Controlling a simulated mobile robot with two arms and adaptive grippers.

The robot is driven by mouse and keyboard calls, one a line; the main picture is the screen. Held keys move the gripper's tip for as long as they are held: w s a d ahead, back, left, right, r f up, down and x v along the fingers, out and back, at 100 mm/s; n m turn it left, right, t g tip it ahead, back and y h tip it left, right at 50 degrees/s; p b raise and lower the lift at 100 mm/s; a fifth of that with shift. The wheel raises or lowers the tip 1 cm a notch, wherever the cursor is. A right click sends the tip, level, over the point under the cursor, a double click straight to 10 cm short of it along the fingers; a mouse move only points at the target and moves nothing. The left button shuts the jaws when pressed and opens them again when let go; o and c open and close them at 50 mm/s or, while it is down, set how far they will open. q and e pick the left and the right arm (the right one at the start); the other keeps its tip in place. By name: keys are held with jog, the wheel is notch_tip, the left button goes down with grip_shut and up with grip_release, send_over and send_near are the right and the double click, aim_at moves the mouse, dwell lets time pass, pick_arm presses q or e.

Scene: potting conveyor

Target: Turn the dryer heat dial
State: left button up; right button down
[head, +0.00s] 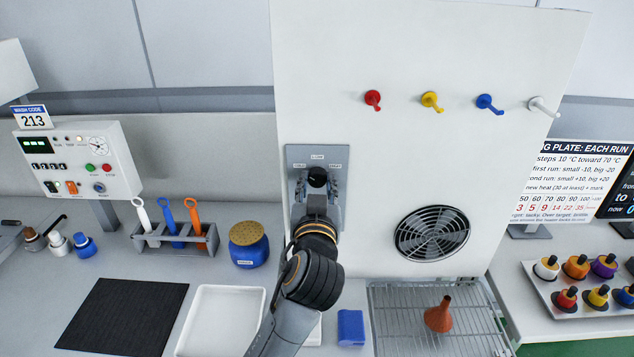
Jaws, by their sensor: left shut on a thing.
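A grey control plate (297,155) is fixed to the tall white dryer panel (400,60). It carries a black round dial (317,177) with small labels around it that are too small to read surely. My left gripper (318,188) reaches up to the plate from below, its fingers on both sides of the dial and shut on it. My wrist and fingers hide the plate's lower middle, and the dial's pointer setting cannot be read. My right gripper is not in view.
Several coloured hooks (430,101) stick out of the panel at upper right. Below are a round vent grille (432,233) and a wire rack (400,325) with an orange funnel (438,315). A blue jar (248,246) and tool holder (176,238) stand left of my arm.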

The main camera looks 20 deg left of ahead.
pick_arm(q)
jog(key=shift+r+m+p, duration=0.15)
jog(key=shift+m+p, duration=0.25)
jog(key=shift+m, duration=0.3)
jog(key=m+p, duration=0.2)
jog(key=m, duration=0.1)
jog(key=m+p, duration=0.2)
jog(key=m, duration=0.1)
jog(key=shift+d+m+p, duration=0.1)
jog(key=shift+m+p, duration=0.25)
jog(key=shift+m, duration=0.05)
jog(key=shift+m+p, duration=0.8)
jog(key=shift+m, duration=0.7)
jog(key=o, duration=1.1)
jog(key=shift+w, duration=0.1)
jog(key=shift+o, duration=0.2)
jog(key=shift+f, duration=0.2)
